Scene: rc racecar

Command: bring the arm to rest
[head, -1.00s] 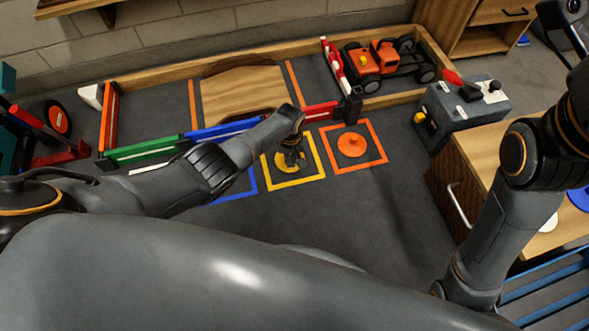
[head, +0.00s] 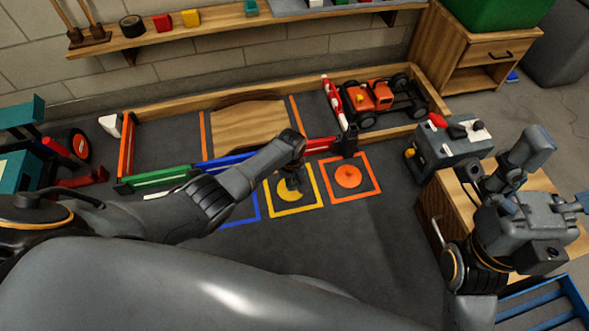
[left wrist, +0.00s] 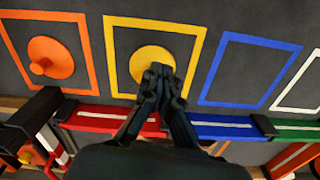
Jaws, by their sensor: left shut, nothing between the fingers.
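My left gripper (head: 294,183) is shut and empty, above the yellow square (head: 290,211) on the dark mat. In the left wrist view my left gripper (left wrist: 160,75) has its fingertips together over the lower part of the yellow disc (left wrist: 153,58). Whether they touch it I cannot tell. My right arm (head: 520,222) is folded over the wooden cabinet at the right; I cannot make out its fingers.
An orange disc with a knob (head: 348,176) lies in the orange square. A blue square (left wrist: 252,70) is beside the yellow one. An orange racecar (head: 375,97) stands in the wood-framed pen.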

